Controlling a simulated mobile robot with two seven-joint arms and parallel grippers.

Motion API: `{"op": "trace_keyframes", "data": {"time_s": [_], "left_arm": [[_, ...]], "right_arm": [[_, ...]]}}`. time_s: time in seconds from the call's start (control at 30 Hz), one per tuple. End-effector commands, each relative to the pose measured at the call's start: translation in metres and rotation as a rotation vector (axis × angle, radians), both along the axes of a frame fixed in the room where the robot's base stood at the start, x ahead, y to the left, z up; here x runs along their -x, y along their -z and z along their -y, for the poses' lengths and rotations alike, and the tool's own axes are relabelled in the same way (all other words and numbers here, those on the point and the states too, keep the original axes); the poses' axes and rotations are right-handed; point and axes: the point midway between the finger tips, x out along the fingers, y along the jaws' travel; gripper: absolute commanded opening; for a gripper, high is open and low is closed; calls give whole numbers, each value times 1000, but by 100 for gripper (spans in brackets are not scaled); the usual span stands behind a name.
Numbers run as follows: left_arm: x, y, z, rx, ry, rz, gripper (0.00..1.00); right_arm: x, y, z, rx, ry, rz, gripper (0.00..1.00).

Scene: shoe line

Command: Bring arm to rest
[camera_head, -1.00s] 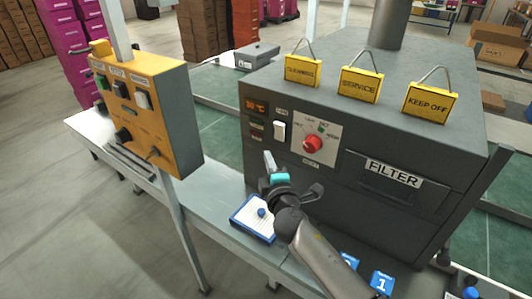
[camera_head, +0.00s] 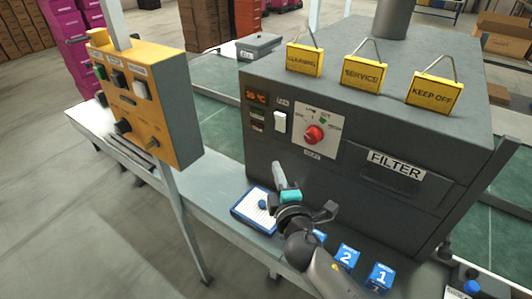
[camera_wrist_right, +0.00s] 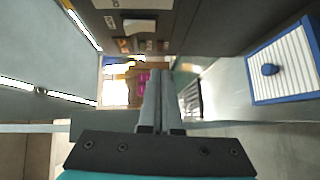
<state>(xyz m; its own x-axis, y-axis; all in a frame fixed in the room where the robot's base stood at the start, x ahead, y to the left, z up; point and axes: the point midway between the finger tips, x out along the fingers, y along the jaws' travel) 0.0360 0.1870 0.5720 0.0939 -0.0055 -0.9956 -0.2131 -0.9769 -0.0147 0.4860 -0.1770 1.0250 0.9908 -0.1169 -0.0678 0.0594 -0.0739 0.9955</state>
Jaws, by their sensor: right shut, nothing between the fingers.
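My right gripper (camera_head: 279,175) is in front of the grey machine's lower front, above the light table edge. It points up and away, its fingers together and empty. In the right wrist view its closed fingers (camera_wrist_right: 158,95) show side by side with nothing between them. The arm comes in from the bottom right of the head view. My left gripper is not in view.
The grey filter machine (camera_head: 345,195) with a red knob (camera_head: 314,134) stands behind the gripper. A blue-edged white tray (camera_head: 241,211) with a blue knob lies beside it. Blue numbered blocks (camera_head: 346,257) stand along the edge. An orange control box (camera_head: 150,105) stands at left.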

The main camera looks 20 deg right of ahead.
Motion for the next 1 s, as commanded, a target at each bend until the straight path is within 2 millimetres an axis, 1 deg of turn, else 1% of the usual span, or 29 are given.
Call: {"op": "trace_keyframes", "data": {"time_s": [0.17, 0.27, 0.33, 0.37, 0.43, 0.47, 0.5, 0.57, 0.6, 0.73, 0.83, 1.0], "left_arm": [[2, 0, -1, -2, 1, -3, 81], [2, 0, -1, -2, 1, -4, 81], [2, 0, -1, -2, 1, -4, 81], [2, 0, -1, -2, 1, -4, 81], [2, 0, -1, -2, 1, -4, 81], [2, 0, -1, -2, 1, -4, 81], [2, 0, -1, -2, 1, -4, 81], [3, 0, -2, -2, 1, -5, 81], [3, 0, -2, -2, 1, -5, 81], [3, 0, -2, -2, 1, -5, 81], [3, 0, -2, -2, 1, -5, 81], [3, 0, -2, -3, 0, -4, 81]], "right_arm": [[2, 1, 2, -19, 12, -7, 0], [14, 7, 13, -109, 73, -39, 0], [30, 16, 24, -225, 149, -86, 0], [39, 21, 29, -284, 188, -114, 0], [64, 37, 39, -439, 289, -194, 0], [77, 44, 41, -504, 331, -232, 0], [94, 54, 43, -591, 387, -287, 0], [119, 66, 42, -707, 461, -370, 0], [135, 74, 40, -772, 503, -425, 0], [180, 88, 27, -933, 605, -580, 0], [209, 94, 15, -1018, 660, -684, 0], [253, 95, -4, -1123, 731, -845, 0]]}}
